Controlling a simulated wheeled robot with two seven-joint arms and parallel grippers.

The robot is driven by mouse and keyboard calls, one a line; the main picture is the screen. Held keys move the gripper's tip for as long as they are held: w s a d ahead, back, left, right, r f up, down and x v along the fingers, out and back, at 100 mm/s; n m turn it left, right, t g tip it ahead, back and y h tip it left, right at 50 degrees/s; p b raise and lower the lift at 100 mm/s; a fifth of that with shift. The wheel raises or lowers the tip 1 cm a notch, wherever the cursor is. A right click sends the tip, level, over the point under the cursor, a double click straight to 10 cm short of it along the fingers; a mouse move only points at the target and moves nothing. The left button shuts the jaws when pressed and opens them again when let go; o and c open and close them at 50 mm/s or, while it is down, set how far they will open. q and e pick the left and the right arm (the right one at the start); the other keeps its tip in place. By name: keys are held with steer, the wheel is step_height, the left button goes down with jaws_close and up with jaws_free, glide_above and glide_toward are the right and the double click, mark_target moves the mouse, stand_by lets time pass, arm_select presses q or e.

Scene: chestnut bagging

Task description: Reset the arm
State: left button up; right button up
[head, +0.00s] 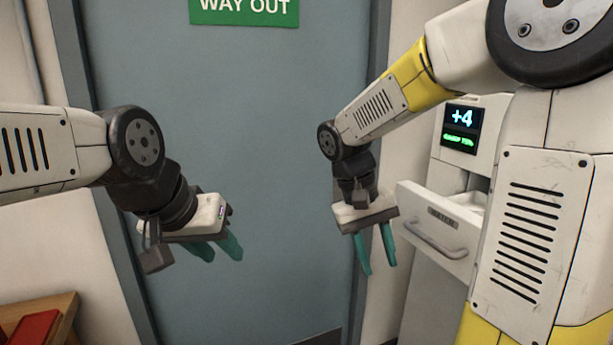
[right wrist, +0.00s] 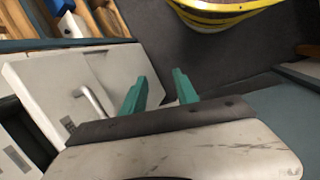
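My left gripper (head: 215,248) hangs in front of the grey-blue door at the left of the head view. Its two teal fingers are apart with nothing between them. My right gripper (head: 378,268) hangs right of centre with its teal fingers pointing down, apart and empty. In the right wrist view, the same right gripper (right wrist: 158,90) shows a clear gap between its fingers. In the head view it is left of a pulled-out white drawer (head: 441,230), and I see no contact. No chestnuts or bag can be made out.
The white cabinet has a lit display (head: 461,129) reading "+4". A green "WAY OUT" sign (head: 244,10) is on the door (head: 270,100). A wooden box (head: 65,305) with something red is at lower left. A yellow-rimmed round object (right wrist: 222,14) tops the wrist view.

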steer(key=s+r+t+y, duration=0.5)
steer(key=s+r+t, duration=0.2)
steer(key=shift+s+d+m+t+y, duration=0.2)
steer(key=shift+m+t+y, duration=0.1)
steer(key=shift+m+y, duration=0.1)
steer(key=shift+d, duration=0.15)
stand_by(0.4)
